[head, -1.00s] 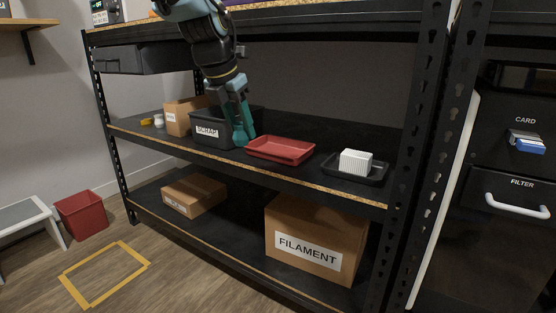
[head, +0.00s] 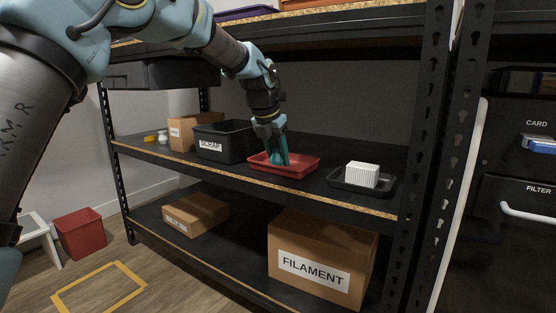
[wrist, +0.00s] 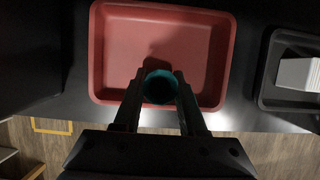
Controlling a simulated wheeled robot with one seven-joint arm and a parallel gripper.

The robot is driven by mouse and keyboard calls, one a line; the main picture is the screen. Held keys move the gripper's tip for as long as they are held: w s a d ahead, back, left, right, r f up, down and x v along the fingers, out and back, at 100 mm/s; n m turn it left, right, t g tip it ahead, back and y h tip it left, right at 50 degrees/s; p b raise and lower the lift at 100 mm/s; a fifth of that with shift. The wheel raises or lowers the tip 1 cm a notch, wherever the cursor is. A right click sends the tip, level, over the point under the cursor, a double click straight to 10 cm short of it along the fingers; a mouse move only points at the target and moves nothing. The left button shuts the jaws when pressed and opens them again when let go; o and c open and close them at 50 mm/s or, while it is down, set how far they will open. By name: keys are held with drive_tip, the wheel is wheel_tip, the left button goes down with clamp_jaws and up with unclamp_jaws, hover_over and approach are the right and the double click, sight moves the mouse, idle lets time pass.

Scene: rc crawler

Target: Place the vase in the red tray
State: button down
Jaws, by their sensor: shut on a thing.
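The vase is small and teal. In the wrist view the vase (wrist: 160,87) shows as a round dark opening between my gripper's (wrist: 159,100) two fingers, which are shut on it. The red tray (wrist: 220,55) lies beneath, and the vase is over its front middle part. In the head view my gripper (head: 276,155) points down over the red tray (head: 304,168) on the middle shelf, with the fingers partly hiding the vase. I cannot tell whether the vase's base touches the tray floor. The tray looks otherwise empty.
The black SCRAP bin (head: 232,138) stands left of the red tray. A black tray (head: 345,186) with a white ribbed block (head: 362,175) is to the right. The shelf's front edge is close to the red tray.

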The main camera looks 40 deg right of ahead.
drive_tip(key=shift+f, duration=0.2)
drive_tip(key=shift+f, duration=0.35)
drive_tip(key=shift+c, duration=2.3)
unclamp_jaws()
drive_tip(key=shift+r, duration=0.1)
